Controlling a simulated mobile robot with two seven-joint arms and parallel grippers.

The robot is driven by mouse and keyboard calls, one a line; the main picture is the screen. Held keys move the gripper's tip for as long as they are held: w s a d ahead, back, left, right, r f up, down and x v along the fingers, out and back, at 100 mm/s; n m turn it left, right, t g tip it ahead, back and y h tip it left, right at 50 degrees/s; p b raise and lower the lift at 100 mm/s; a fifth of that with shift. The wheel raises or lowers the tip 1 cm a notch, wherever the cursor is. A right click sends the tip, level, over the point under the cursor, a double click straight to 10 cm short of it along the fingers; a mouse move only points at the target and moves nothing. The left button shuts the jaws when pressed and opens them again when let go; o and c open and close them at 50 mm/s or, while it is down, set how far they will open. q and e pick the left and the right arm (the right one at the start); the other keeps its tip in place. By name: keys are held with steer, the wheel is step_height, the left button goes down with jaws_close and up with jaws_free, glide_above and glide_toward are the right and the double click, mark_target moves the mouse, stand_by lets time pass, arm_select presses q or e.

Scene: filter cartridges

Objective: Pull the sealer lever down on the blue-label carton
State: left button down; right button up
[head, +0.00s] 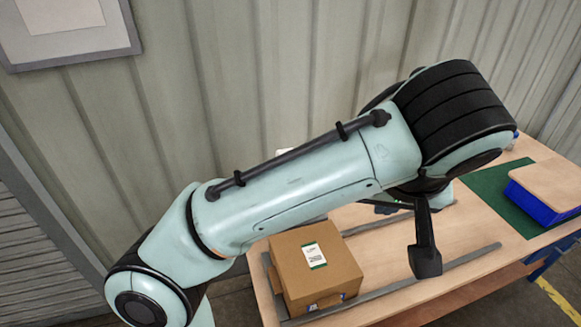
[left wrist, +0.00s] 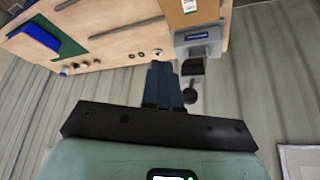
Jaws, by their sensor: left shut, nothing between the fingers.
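A brown carton (head: 320,270) with a white and green label stands on the table; small blue patches show low on its front. Its edge also shows in the left wrist view (left wrist: 207,12). Beside it there is the grey sealer (left wrist: 198,33) with a blue plate. A dark lever knob (left wrist: 190,97) sticks out from it towards the wall. My left gripper (left wrist: 161,64) is shut and empty. In the wrist view its fingers are just left of the sealer and knob; I cannot tell if they touch.
Rails (head: 390,286) run along the table by the carton. A green mat (head: 490,187) and a blue bin (head: 540,203) are at the right. Several small round items (left wrist: 136,55) lie near the table's wall-side edge. The corrugated wall (head: 250,70) is close behind.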

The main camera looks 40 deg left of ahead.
arm_select(q)
steer(key=s+d, duration=0.3)
steer(key=d, duration=0.3)
stand_by(0.6)
